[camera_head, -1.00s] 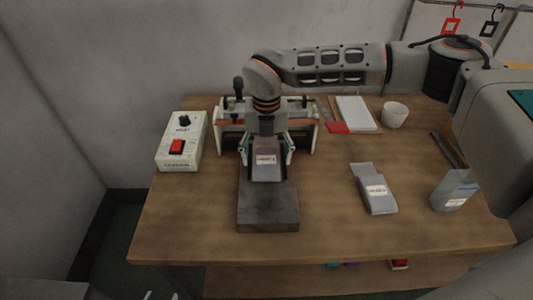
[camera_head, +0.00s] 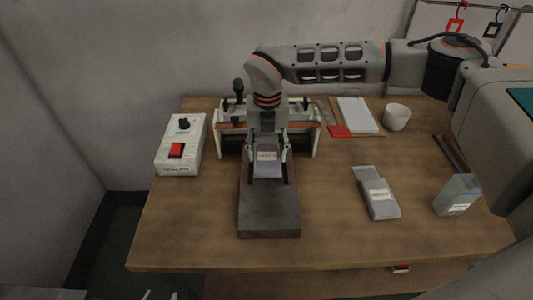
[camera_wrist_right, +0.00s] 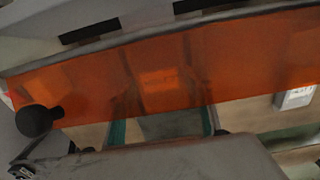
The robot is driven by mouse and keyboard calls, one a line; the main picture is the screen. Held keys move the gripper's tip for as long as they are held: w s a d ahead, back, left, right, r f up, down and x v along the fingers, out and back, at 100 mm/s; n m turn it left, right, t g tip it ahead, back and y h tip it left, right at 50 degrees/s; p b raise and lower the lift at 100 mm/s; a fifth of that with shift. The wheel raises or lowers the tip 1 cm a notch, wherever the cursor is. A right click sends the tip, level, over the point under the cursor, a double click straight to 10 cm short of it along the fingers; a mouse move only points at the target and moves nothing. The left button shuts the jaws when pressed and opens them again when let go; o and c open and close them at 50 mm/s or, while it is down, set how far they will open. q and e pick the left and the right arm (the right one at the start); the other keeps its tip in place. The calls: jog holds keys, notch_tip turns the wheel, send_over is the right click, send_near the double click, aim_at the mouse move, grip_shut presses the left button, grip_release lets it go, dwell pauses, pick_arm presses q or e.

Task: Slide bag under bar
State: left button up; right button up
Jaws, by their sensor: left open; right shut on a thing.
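A grey bag with a white label (camera_head: 267,170) lies on the dark grey block in front of the sealer (camera_head: 308,128). My right gripper (camera_head: 268,154) reaches down over the sealer from behind, with its fingers shut on the bag's sides. The sealer's bar, with an orange strip (camera_wrist_right: 160,75), crosses the right wrist view above the gripper's greenish finger pads (camera_wrist_right: 163,130). The arm hides the middle of the bar in the head view, so I cannot tell whether the bag's far end is under it. My left gripper's tips (camera_head: 160,295) show at the bottom edge, apart and empty.
A control box with a red switch (camera_head: 179,160) stands left of the sealer. The table's front left is clear.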

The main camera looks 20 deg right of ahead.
aim_at(267, 156)
jog(key=o, duration=1.2)
notch_tip(267, 156, up, 12)
jog(key=shift+r, duration=0.1)
